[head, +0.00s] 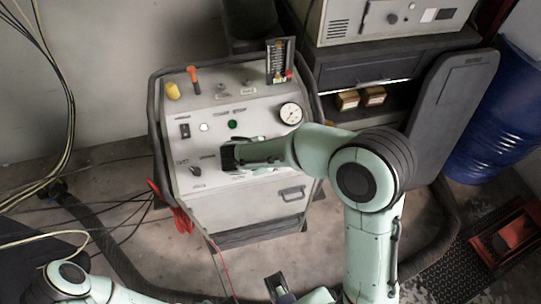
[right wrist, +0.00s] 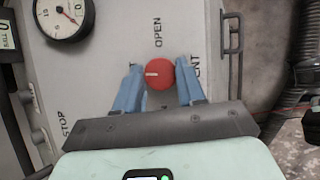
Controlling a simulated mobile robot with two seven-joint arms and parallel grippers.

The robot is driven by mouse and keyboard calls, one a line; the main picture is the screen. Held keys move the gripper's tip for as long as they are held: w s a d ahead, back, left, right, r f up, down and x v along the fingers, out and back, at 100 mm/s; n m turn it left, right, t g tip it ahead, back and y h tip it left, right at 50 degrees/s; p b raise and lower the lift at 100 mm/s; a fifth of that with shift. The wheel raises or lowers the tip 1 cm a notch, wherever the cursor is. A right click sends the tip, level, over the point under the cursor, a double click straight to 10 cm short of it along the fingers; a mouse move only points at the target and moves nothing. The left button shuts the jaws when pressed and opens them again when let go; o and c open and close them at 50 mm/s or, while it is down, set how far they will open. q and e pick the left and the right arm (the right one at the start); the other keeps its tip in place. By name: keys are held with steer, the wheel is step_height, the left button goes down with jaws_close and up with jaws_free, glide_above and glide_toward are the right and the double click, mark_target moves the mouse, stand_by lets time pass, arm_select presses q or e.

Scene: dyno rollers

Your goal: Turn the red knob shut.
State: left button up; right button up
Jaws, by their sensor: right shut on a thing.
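The red knob (right wrist: 160,73) shows in the right wrist view, on the pale panel, with a white mark on its left half pointing left. The word OPEN is printed above it; labels at its sides are partly covered by the fingers. My right gripper (right wrist: 160,88) is shut on the knob, one blue finger at each side. In the head view my right gripper (head: 228,157) is against the front of the grey machine (head: 212,178) and hides the knob. My left gripper (head: 278,287) is low at the bottom edge, away from the machine; its fingers are unclear.
The panel carries a round gauge (head: 291,113), a green button (head: 232,124), a black selector (head: 195,171) and an orange-handled lever (head: 193,78). Red cables (head: 182,220) hang at its left side. A blue barrel (head: 497,118) stands at the right. Hoses lie on the floor.

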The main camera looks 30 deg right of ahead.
steer(key=shift+n+t, duration=0.3)
steer(key=shift+n, duration=0.3)
steer(key=shift+b, duration=0.3)
steer(key=o, duration=1)
steer(key=shift+o, duration=0.2)
steer(key=shift+s+a, duration=0.1)
steer(key=p+v, duration=0.1)
steer(key=v, duration=1.2)
steer(key=shift+a, duration=0.2)
steer(key=shift+f, duration=0.1)
